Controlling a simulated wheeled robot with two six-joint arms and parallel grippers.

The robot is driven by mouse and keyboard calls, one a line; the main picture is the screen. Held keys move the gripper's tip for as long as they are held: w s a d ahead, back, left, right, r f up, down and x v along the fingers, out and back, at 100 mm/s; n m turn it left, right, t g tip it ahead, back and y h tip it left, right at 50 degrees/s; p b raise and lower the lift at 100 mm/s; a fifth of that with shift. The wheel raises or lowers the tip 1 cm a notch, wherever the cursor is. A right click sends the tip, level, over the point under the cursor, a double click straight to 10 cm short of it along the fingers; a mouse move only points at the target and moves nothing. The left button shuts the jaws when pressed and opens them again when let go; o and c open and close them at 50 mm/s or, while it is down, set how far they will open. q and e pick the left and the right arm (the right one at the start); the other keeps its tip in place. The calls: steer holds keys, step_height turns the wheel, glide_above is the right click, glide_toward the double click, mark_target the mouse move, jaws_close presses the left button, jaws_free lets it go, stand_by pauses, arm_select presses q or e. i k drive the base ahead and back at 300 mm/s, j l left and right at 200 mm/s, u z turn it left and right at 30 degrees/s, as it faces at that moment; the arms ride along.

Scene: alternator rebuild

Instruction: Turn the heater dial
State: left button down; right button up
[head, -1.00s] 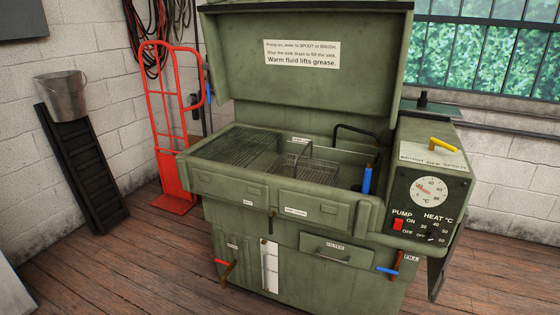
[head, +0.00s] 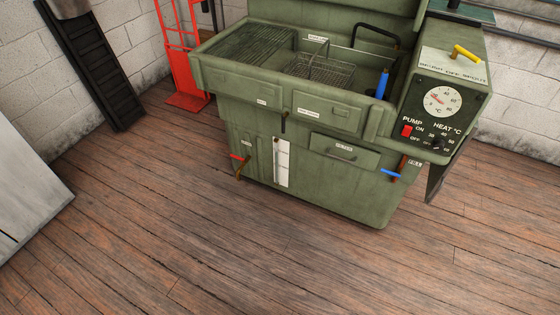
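The heater dial (head: 437,144) is a small black knob at the lower right of the black control panel, below the "HEAT °C" label. Its scale marks show around it, but its exact setting is too small to read. The panel (head: 408,113) is on the right end of the green parts washer (head: 230,82). A round white temperature gauge (head: 440,99) sits above the dial, and a red pump switch (head: 407,131) is to its left. Neither of my grippers shows in the head view.
A yellow lever (head: 465,53) is on top of the control box. Blue-handled (head: 391,173) and red-handled (head: 237,157) valves stick out of the washer's front. A red hand truck (head: 187,101) stands at left. The wooden floor (head: 240,245) in front is clear.

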mark_target(439, 145)
steer(key=z, duration=1.25)
